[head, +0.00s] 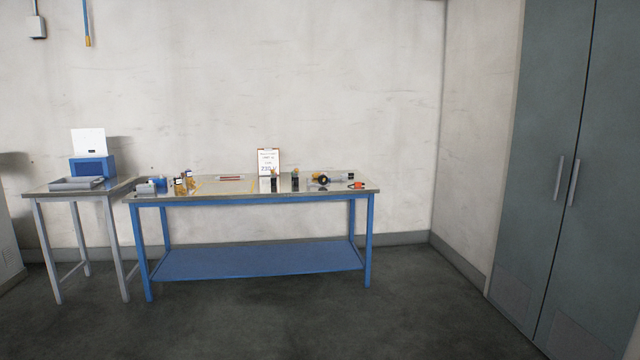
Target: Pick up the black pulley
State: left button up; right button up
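Several small objects stand on the blue-legged table (250,195) across the room. A small dark round thing (321,180), with a bit of yellow at it, lies on the right part of the tabletop. It may be the black pulley, but it is too small to tell. Two dark upright items (295,182) stand left of it, in front of and beside a white sign. Neither of my grippers is in view.
A smaller grey table (82,192) with a blue box (92,167) and a grey tray (77,183) stands at the left. A tall grey-green cabinet (560,150) is at the right. The dark floor (300,320) before the tables is clear.

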aim_at(321, 181)
jog(key=i+z, duration=0.4)
jog(key=i, duration=2.4)
jog(key=i+l+u, duration=0.1)
jog(key=i, duration=0.8)
jog(key=i+l, duration=0.1)
jog(key=i, duration=0.8)
jog(key=i+l, duration=0.1)
jog(key=i, duration=0.8)
jog(key=j+u, duration=0.05)
